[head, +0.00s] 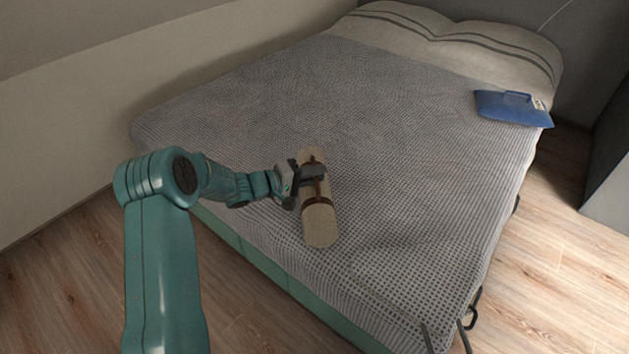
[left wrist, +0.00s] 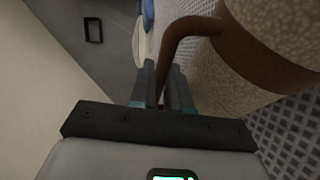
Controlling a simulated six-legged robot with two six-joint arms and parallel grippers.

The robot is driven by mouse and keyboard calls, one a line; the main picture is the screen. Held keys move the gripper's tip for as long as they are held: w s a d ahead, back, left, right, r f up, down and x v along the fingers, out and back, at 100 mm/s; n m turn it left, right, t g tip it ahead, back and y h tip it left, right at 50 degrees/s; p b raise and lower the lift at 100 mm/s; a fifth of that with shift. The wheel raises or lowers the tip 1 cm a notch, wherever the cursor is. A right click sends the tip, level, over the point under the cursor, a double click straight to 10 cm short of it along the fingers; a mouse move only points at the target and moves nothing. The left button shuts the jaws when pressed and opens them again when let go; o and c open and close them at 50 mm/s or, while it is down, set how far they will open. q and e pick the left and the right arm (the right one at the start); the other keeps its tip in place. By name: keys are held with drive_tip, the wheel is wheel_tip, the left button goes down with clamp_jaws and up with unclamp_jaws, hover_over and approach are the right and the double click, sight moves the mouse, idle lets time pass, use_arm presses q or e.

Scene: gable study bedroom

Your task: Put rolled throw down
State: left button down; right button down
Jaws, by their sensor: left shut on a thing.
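The rolled throw (head: 319,228) is a beige cylinder with brown straps and a brown carry handle. It is over the near part of the bed (head: 390,150), its length pointing from the headboard side toward me; I cannot tell from the head view whether it touches the cover. My left gripper (head: 312,172) reaches in from the left and is shut on the throw's handle. In the left wrist view the brown handle (left wrist: 188,27) runs down between the fingers (left wrist: 163,80), with the roll (left wrist: 225,85) beside them on the right. My right gripper is not in view.
A blue cushion-like item (head: 512,107) with a handle and a white label lies on the bed's far right. Pillows (head: 450,45) are at the headboard. Most of the grey cover is bare. Thin dark loops (head: 472,310) show at the bed's near right edge. Wooden floor surrounds it.

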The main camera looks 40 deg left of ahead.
use_arm(q)
drive_tip(key=shift+f, duration=0.1)
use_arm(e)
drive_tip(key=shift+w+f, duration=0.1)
use_arm(q)
drive_tip(key=c, duration=1.1)
unclamp_jaws()
drive_tip(key=shift+f, duration=0.1)
drive_tip(key=p+v, duration=0.5)
drive_tip(key=v, duration=0.7)
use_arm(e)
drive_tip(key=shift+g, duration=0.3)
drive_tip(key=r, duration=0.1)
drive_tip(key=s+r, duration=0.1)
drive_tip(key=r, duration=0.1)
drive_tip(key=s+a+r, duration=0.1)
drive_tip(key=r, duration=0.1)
